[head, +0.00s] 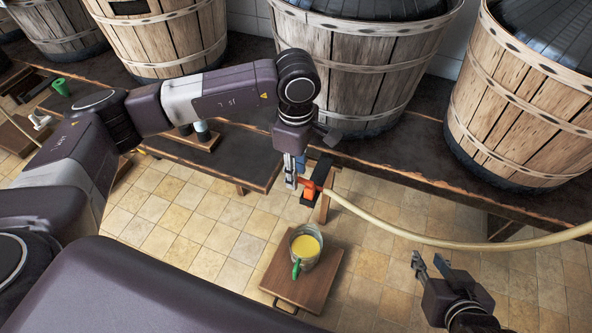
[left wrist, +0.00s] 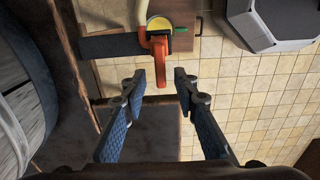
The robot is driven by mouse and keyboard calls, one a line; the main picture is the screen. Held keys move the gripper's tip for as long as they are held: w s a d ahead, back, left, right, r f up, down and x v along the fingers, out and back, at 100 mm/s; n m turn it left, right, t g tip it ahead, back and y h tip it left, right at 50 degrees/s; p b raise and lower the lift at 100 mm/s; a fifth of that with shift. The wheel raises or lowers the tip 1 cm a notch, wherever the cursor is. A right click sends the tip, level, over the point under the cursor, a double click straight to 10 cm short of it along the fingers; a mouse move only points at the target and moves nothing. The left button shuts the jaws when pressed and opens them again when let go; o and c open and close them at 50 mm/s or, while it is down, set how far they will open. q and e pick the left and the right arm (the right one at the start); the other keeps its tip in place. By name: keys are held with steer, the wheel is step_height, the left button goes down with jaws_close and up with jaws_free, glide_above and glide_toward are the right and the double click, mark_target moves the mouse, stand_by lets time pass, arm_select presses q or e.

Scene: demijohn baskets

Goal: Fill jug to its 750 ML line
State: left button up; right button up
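The jug (head: 305,246), with a green handle, stands upright on a wooden board and holds yellow liquid. Its graduation lines are too small to read. A pale hose (head: 420,235) ends in an orange fitting (head: 311,193) at the bench edge, above and behind the jug. My left gripper (head: 290,176) is just left of the fitting. In the left wrist view, its fingers (left wrist: 158,80) are apart and empty, with the orange fitting (left wrist: 158,58) just beyond them, partly covering the jug (left wrist: 163,23). My right gripper (head: 430,264) is open and empty, right of the jug.
Large wicker-slatted baskets with dark vessels, such as the middle one (head: 360,70), line the dark bench (head: 415,150). The wooden board (head: 325,270) stands low over the tiled floor. A green cup-like thing (head: 61,87) is at far left. Floor between jug and right gripper is clear.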

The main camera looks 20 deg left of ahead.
arm_select(q)
step_height(320, 180, up, 12)
stand_by(0.6)
steer(key=shift+f, duration=0.1)
stand_by(1.5)
